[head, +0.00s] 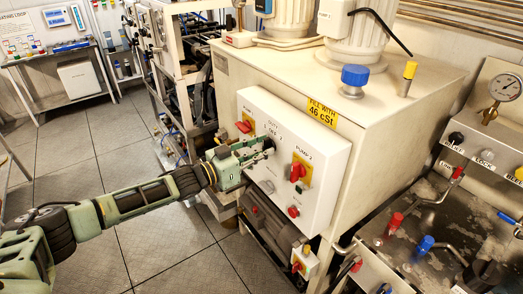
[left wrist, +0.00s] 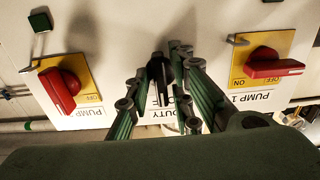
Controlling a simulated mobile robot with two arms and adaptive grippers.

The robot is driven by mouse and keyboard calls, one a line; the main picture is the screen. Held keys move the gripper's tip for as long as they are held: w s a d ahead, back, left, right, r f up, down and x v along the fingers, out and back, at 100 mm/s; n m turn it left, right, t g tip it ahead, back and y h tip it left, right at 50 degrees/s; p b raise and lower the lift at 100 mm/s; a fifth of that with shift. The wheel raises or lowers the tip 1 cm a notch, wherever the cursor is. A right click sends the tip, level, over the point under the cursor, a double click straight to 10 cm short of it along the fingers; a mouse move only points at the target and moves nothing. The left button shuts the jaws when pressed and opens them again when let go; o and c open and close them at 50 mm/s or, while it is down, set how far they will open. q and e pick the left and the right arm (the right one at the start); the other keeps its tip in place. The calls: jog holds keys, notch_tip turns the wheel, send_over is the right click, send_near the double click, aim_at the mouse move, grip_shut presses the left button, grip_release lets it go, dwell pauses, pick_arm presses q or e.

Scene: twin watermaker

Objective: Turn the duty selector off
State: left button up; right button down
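The duty selector (left wrist: 160,76) is a small black knob with a pale pointer line, on the white control panel (head: 325,160). In the left wrist view the panel shows upside down, with part of the DUTY label (left wrist: 160,114) below the knob. My left gripper (head: 262,150) is at the panel face, its green fingers on either side of the knob. I cannot tell if the fingers touch it. In the head view the gripper mostly hides the knob. My right gripper is not in view.
Red rotary switches on yellow plates flank the selector: pump 1 (left wrist: 274,68) and pump 2 (head: 297,172). Below them are smaller panel controls, including a red button (head: 293,211). The large cream tank (head: 400,110) stands behind the panel. Open tiled floor (head: 130,170) lies to the left.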

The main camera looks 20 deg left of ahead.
pick_arm(q)
jog(key=shift+o, duration=0.5)
jog(key=shift+s+a, duration=0.1)
jog(key=shift+a, duration=0.05)
jog(key=v, duration=1.1)
jog(key=shift+s+a, duration=0.2)
jog(key=shift+s, duration=0.05)
